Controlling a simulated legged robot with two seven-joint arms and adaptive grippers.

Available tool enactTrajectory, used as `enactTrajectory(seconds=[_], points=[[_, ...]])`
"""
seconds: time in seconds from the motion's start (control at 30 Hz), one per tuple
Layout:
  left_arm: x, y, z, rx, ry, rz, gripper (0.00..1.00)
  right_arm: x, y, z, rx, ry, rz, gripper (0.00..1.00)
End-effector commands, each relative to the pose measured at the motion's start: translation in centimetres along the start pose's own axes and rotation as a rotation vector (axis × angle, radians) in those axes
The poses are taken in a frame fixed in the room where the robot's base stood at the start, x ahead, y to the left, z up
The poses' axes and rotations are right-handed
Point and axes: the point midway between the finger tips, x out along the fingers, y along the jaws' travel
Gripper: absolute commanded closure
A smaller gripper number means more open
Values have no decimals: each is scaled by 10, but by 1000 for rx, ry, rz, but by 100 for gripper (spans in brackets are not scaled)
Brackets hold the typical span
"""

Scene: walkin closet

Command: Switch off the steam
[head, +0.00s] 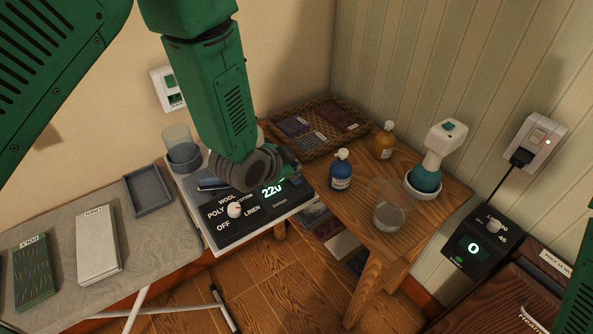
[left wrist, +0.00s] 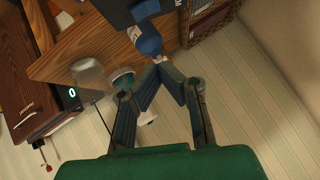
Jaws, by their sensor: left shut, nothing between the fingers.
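A black control panel (head: 262,218) has a white knob (head: 235,210) among the labels OFF, POLY, WOOL and LINEN. Its green display, reading about 220, is partly hidden by my left gripper (head: 290,174). This gripper hangs over the panel's right side. In the left wrist view the left gripper (left wrist: 160,72) is shut and empty, its fingertips meeting near the blue bottle (left wrist: 148,40). A second black box (head: 478,247) at lower right has a small knob and a green 0. A white and teal steamer-like device (head: 432,160) stands in a round holder on the wooden table. My right gripper is out of view.
The blue bottle also shows in the head view (head: 341,172), near an amber bottle (head: 385,140), a clear jar (head: 389,213) and a woven tray (head: 271,124). Labelled cloths (head: 98,245) lie on the ironing board.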

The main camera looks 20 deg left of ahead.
Motion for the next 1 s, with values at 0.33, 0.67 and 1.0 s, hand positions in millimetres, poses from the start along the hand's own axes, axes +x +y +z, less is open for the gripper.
enactTrajectory(seconds=[0.33,0.67,1.0], points=[[-59,-14,8,-7,3,2,100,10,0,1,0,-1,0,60],[-67,-12,3,-2,-1,2,100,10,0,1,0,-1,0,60],[-67,-11,8,-11,-7,5,100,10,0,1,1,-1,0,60]])
